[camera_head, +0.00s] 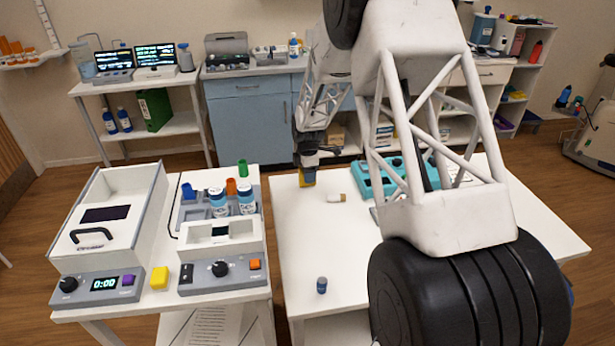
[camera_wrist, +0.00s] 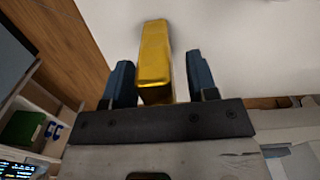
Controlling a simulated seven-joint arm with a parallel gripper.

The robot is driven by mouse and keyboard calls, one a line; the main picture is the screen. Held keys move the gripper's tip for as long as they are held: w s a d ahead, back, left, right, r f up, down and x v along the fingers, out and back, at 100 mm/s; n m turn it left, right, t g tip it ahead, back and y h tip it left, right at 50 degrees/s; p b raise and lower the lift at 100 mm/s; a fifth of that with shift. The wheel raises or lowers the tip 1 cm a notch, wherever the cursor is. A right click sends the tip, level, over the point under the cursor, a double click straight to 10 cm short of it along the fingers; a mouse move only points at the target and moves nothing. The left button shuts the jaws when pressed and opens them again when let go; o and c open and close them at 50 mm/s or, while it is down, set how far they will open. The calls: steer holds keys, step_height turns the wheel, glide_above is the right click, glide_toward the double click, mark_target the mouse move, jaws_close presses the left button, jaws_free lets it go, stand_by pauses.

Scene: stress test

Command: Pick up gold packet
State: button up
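The gold packet (camera_wrist: 154,56) is a shiny gold block in the wrist view. It stands out between the two blue fingers of my gripper (camera_wrist: 160,64), with a visible gap on each side. My gripper is open around it, not pressed on it. The head view shows my gripper (camera_head: 306,163) small, at the far left edge of the right white table, with the gold packet (camera_head: 308,178) just below it. Much of the packet's near end is hidden by the gripper there.
A small white bottle (camera_head: 336,197) lies right of the packet on the white table (camera_head: 310,245). A teal device (camera_head: 372,183) sits further right. A blue-capped vial (camera_head: 321,285) stands near the front. A yellow block (camera_head: 160,278) is on the left table. The table's middle is largely clear.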

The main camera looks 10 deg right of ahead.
steer(key=c, duration=0.9)
steer(key=shift+r, duration=0.1)
steer(key=shift+r, duration=0.8)
steer(key=shift+s+r, duration=0.15)
steer(key=shift+r, duration=0.8)
steer(key=s, duration=0.5)
steer(key=s+r, duration=0.1)
steer(key=s, duration=0.9)
steer(key=shift+s+d+r, duration=0.15)
steer(key=shift+s, duration=0.2)
